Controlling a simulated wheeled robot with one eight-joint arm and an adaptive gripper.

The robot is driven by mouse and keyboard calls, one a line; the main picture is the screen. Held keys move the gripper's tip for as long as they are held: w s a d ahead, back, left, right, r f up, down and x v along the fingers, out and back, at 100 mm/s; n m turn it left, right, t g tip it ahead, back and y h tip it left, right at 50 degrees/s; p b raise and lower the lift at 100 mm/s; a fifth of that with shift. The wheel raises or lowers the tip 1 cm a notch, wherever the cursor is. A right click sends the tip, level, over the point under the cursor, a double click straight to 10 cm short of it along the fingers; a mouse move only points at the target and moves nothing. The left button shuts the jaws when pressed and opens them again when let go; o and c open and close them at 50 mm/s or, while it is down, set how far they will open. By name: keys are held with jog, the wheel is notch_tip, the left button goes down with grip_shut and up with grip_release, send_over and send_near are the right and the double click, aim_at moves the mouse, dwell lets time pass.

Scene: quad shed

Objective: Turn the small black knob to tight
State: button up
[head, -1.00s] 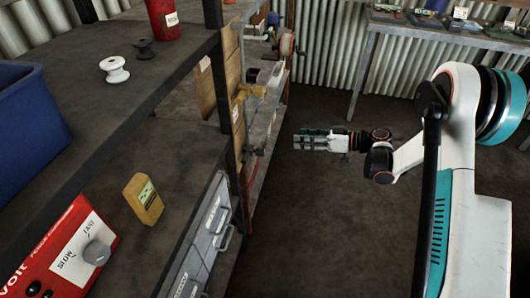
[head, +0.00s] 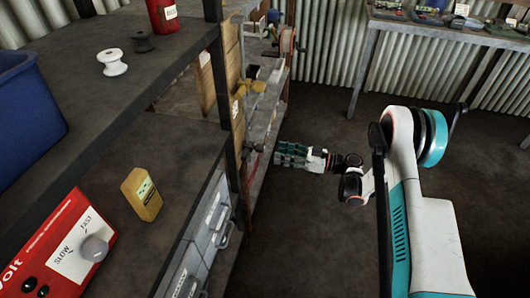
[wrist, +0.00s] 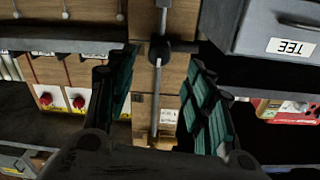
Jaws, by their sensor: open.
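A small dark knob-like fitting (wrist: 160,48) sits on a thin vertical grey rod in front of a wooden board (wrist: 143,75) in the wrist view. I take it for the black knob; any tight marking is too small to read. My gripper (wrist: 158,95) is open and empty, with its teal-padded fingers on either side of the rod and the fitting beyond them. In the head view my gripper (head: 279,153) is low beside the shelf's right side, close to the board's lower edge.
A grey drawer labelled TEE (wrist: 280,28) and red knobs on white plates (wrist: 46,99) flank the board. A yellow block (head: 141,194) and a red SLOW/FAST box (head: 62,250) are on the near shelf.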

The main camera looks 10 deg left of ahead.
aim_at(259, 148)
jog(key=a+b, duration=0.1)
jog(key=a, duration=0.6)
jog(key=shift+w+b, duration=0.4)
jog(key=shift+a, duration=0.1)
jog(key=shift+c, duration=0.3)
jog(key=c, duration=1)
